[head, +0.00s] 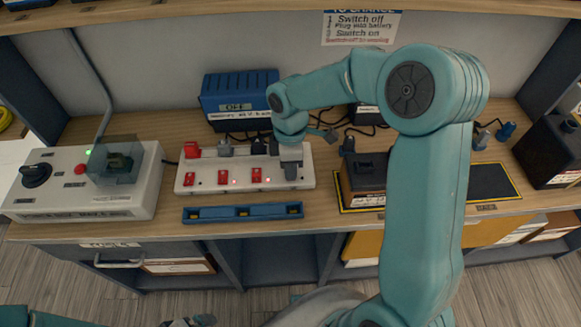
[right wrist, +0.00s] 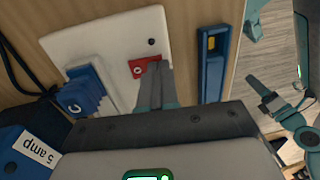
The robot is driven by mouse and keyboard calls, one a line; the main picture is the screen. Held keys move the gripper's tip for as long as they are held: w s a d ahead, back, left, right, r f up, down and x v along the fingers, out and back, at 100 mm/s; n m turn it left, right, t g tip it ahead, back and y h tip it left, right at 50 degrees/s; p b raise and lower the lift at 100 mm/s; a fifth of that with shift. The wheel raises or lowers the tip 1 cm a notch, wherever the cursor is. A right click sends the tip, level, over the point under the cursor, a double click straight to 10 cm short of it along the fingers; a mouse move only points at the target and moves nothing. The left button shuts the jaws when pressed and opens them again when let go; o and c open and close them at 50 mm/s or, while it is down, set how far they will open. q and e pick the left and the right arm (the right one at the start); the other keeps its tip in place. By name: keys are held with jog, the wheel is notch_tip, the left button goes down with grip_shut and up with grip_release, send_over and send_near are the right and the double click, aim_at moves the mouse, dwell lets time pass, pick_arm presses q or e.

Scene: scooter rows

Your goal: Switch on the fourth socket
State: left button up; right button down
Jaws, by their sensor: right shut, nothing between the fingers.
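The white socket strip (head: 246,184) lies on the bench in the head view, with a row of red switches. The first (head: 193,178), second (head: 223,177) and third (head: 257,175) show, with small lit lights beside them. The fourth switch is hidden there by my right gripper (head: 291,176). In the right wrist view a red switch (right wrist: 136,67) sits at the tips of my shut, empty right gripper (right wrist: 155,68); I cannot tell if they touch. A blue plug (right wrist: 82,92) is beside it.
A blue tray (head: 243,213) lies in front of the strip. A grey control box (head: 70,200) with a clear cover stands left. A blue box marked OFF (head: 236,90) is behind. A dark battery block (head: 366,174) and a black mat (head: 490,182) are right, with loose cables behind.

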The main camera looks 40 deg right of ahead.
jog(key=shift+f, duration=0.25)
jog(key=shift+s+a, duration=0.1)
jog(key=shift+s, duration=0.05)
jog(key=shift+w+d+r, duration=0.2)
jog(key=shift+w, duration=0.1)
jog(key=shift+w+d+p, duration=0.25)
jog(key=shift+w+p, duration=0.1)
jog(key=shift+w, duration=0.15)
jog(key=shift+s, duration=0.1)
jog(key=shift+r, duration=0.1)
